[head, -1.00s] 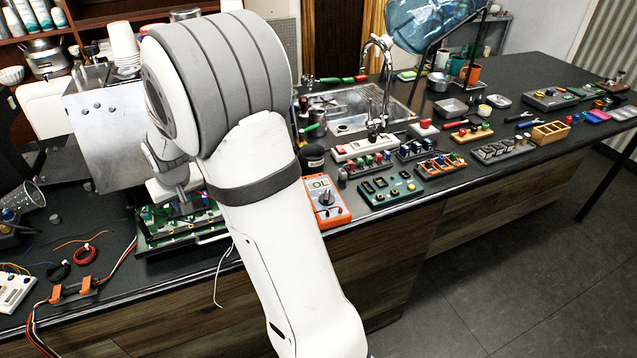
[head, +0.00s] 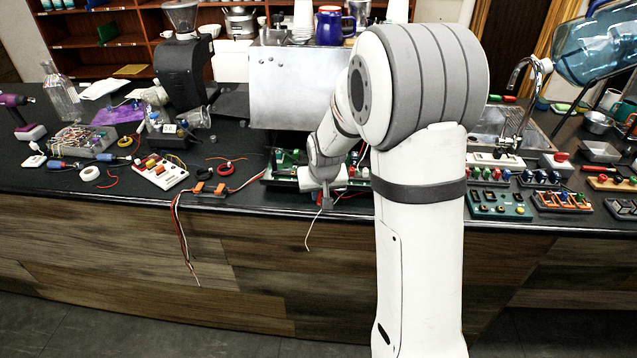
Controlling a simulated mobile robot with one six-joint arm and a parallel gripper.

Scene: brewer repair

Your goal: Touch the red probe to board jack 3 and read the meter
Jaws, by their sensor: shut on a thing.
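The green circuit board (head: 284,168) lies on the dark counter, left of my upper arm. My gripper (head: 326,203) points down at the board's front edge, shut on a small, mostly hidden red thing that looks like the red probe (head: 320,199). A thin pale wire (head: 311,232) hangs below it over the counter's front. I cannot make out which jack is number 3, or whether the tip touches anything. The orange meter is hidden behind my arm, so its reading does not show.
A steel-sided machine (head: 290,88) stands behind the board. Left of the board are a wire clamp (head: 211,189) with hanging wires, a red wire coil (head: 225,169) and a white button box (head: 160,172). A green module (head: 499,206) and other modules lie right of my arm.

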